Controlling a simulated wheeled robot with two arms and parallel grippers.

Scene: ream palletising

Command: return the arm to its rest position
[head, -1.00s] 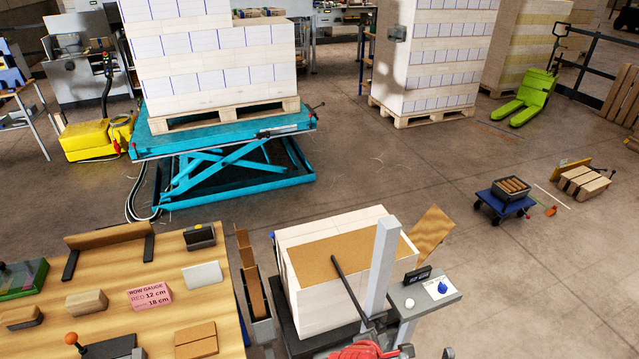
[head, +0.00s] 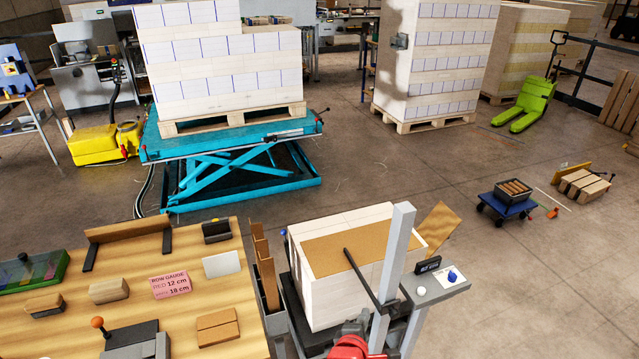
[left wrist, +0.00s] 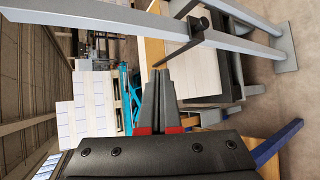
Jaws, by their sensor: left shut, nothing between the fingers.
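My left gripper (left wrist: 160,85) shows in the left wrist view with its two dark fingers together, shut and empty. Red parts sit at the base of its fingers. In the head view, a red part of my left arm or gripper (head: 350,347) shows at the bottom edge, in front of the ream stack; its fingers are not clear there. The white stack with a brown top sheet (head: 350,248) stands by a grey post (head: 393,270). A dark rod (head: 362,275) reaches from the post over the stack. In the wrist view, the rod's tip (left wrist: 158,64) appears close to the fingertips. My right gripper is out of view.
A wooden bench (head: 130,262) with a pink gauge card (head: 170,285) lies at left. A teal lift table (head: 240,195) bears a loaded pallet behind. A small shelf (head: 440,290) adjoins the post. Open floor (head: 400,175) lies between the stack and the far pallets.

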